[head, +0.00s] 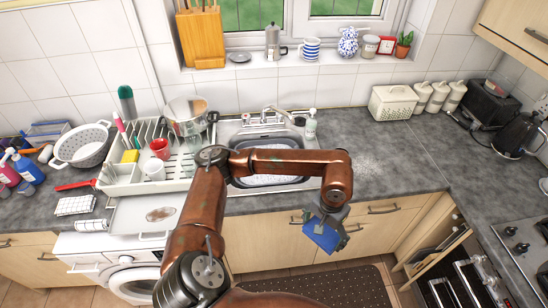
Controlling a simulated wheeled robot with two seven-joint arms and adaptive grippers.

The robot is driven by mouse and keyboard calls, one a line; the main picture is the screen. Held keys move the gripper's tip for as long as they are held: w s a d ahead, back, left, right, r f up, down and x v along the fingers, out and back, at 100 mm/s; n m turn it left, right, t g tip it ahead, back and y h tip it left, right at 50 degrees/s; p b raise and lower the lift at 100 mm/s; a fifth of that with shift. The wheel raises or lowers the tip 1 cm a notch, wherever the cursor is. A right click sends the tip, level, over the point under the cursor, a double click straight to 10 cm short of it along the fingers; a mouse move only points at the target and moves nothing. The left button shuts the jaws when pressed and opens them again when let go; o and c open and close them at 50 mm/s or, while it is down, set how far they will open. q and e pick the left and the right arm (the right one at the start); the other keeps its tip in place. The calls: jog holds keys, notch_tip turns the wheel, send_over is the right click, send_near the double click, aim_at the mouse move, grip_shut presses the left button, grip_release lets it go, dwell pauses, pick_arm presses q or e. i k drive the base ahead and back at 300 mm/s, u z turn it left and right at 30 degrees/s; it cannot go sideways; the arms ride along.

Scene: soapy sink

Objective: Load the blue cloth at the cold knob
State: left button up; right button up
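My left gripper (324,224) hangs in front of the counter edge, to the right of and nearer than the sink. It appears shut on the blue cloth (320,237), which is flat and tilted, clear of the counter. The sink (312,181) holds pale, soapy-looking contents, and my arm crosses in front of it. The tap (283,112) stands behind the sink, well away from the gripper. Small fittings show beside it, but I cannot tell which is the cold knob. My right gripper is not in view.
Checked cloths (75,205) lie at the front left.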

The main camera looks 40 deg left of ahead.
aim_at(280, 118)
jog(key=z, duration=0.15)
jog(key=i, duration=0.85)
jog(key=u, duration=0.65)
jog(key=i, duration=0.85)
jog(key=u, duration=0.8)
